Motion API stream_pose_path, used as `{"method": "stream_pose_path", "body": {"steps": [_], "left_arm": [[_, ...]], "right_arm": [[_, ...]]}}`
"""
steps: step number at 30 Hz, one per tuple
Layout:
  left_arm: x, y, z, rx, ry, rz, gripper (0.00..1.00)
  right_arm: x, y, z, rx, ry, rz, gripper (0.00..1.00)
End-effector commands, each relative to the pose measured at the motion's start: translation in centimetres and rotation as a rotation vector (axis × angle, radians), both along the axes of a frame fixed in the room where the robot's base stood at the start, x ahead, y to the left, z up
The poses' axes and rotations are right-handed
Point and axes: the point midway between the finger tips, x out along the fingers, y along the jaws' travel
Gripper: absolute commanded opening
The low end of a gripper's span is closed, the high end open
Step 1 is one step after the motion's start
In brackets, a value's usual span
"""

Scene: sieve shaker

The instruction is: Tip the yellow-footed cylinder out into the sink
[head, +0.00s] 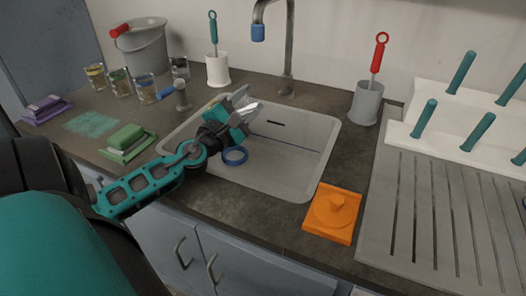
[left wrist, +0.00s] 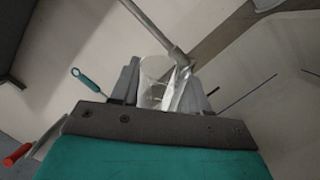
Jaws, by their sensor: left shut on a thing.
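My left gripper (head: 236,117) is over the left part of the sink (head: 290,168), shut on a clear, shiny cylinder (head: 243,101). The cylinder looks tilted. In the left wrist view, the clear cylinder (left wrist: 153,82) shows between the fingers of my left gripper (left wrist: 158,95). My right gripper is in neither view.
The tap (head: 289,60) rises behind the sink. A blue ring (head: 235,156) shows in the sink area. Several small glasses, one with a yellowish band (head: 95,77), stand at the left by a grey bucket (head: 146,48). An orange block (head: 333,214) and drainboard (head: 435,215) are at the right.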

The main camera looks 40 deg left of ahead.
Motion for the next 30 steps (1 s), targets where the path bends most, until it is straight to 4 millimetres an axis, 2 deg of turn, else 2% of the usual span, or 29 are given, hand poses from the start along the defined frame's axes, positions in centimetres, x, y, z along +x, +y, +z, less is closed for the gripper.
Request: {"method": "stream_pose_path", "body": {"steps": [30], "left_arm": [[0.0,-0.1,0.2,0.141,0.005,0.001,0.00]], "right_arm": [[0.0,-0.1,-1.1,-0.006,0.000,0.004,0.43]]}}
